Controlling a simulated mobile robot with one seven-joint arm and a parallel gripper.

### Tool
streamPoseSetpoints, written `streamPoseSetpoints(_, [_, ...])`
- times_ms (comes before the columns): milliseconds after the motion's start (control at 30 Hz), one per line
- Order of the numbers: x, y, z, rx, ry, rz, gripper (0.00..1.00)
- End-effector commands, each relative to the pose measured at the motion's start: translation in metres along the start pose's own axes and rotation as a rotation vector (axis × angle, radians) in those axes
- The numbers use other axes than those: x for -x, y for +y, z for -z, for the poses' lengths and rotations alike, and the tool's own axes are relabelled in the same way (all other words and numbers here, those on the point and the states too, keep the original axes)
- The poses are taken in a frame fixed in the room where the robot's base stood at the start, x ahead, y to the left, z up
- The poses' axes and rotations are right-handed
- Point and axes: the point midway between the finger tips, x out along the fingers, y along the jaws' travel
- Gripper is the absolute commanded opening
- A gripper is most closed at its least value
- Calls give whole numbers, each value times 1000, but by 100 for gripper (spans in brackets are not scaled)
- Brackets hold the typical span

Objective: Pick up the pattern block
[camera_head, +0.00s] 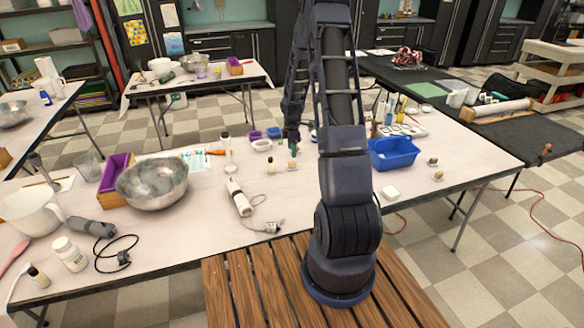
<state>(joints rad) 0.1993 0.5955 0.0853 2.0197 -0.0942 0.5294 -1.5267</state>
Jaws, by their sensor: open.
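My arm rises from its base and bends down behind itself toward the table. My gripper (292,148) is small in view and points down, open, over the middle of the white table. A small tan piece (292,165) lies on the table just below the fingertips; it may be the pattern block, but it is too small to tell. I cannot tell whether the fingers touch it. Other small tan pieces lie at the right, one farther back (433,161) and one nearer (438,176). My arm hides part of the table.
Bare tabletop lies in front of the gripper.

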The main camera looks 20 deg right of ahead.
Motion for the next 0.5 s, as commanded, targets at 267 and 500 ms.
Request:
streamPoseSetpoints(267, [-33, -1, 0, -1, 0, 2, 58])
streamPoseSetpoints(500, [-52, -4, 1, 0, -1, 4, 58])
